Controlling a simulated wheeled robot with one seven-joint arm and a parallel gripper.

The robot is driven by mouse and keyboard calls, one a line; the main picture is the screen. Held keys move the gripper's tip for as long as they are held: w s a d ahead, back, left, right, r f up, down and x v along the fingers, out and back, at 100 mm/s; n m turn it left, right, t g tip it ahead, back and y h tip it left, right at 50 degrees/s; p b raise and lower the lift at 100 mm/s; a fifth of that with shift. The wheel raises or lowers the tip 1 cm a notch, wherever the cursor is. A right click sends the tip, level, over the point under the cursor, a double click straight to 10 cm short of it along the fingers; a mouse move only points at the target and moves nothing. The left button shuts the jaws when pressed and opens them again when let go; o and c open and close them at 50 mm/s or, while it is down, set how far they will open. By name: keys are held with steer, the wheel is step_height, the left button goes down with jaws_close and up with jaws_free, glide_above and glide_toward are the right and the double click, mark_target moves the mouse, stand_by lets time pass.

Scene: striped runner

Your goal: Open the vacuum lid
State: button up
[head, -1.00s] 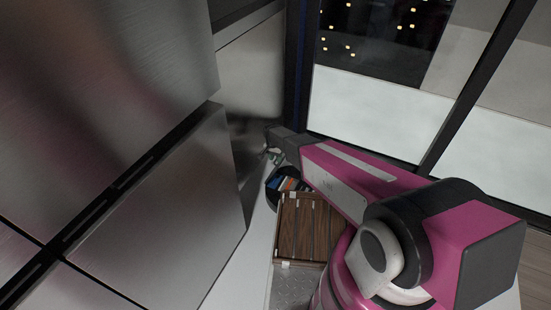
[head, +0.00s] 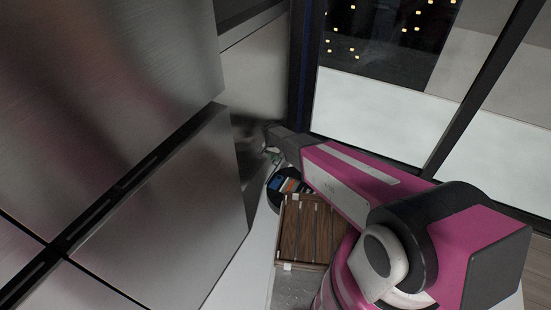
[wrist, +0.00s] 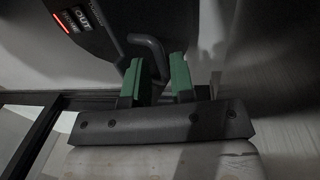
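A dark appliance, apparently the vacuum (wrist: 98,32), fills the upper left of the wrist view, with a lit red strip and the letters "OUT" on it. A grey bent handle (wrist: 150,45) stands out from it. My gripper (wrist: 157,72) has two green fingers, apart from each other. The handle's end reaches down around the gap between them; I cannot tell whether they touch it. Whether the lid is open is not clear.
Large steel cabinet fronts (head: 165,205) fill the left, close to my gripper. A window (head: 385,110) with a black frame stands behind my arm. A slatted wooden panel (head: 308,232) lies below the arm.

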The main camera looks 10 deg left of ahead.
steer(key=shift+o, duration=0.5)
step_height(320, 180, up, 11)
steer(key=a, duration=0.1)
steer(key=shift+w+a+f, duration=0.15)
steer(key=shift+w+a, duration=0.05)
steer(key=shift+w, duration=0.05)
steer(key=shift+c, duration=1.3)
steer(key=shift+t+y, duration=0.3)
steer(key=shift+y, duration=0.4)
steer(key=f, duration=0.3)
steer(key=d+f, duration=0.1)
steer(key=f, duration=0.7)
steer(key=shift+s+d, duration=0.2)
steer(key=shift+d, duration=0.15)
